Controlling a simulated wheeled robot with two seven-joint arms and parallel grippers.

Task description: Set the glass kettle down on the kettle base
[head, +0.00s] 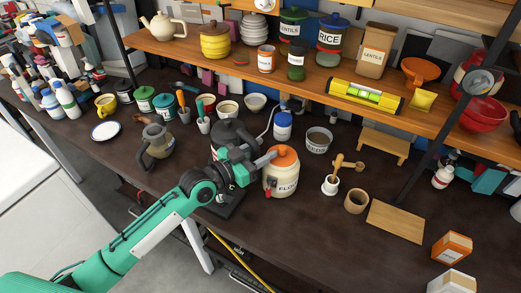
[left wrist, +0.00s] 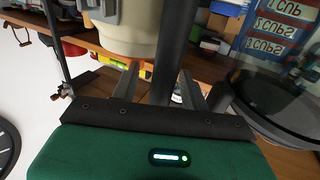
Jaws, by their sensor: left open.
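The dark glass kettle (head: 229,136) stands upright near the middle of the table in the head view, partly hidden by my left gripper (head: 245,167). In the left wrist view, a dark rounded glass body (left wrist: 280,105) fills the right side. My left gripper (left wrist: 160,90) is open there, with a dark upright bar (left wrist: 178,45), seemingly the kettle handle, between or just beyond its fingers. A flat black slab (head: 228,207), seemingly the kettle base, shows below the gripper near the front edge. The contact between kettle and base is hidden. My right gripper is out of view.
A cream jar with an orange lid (head: 281,178) stands close to the right of my left gripper. A grey jug (head: 157,144) stands to the left. Bare table (head: 300,225) lies at front right.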

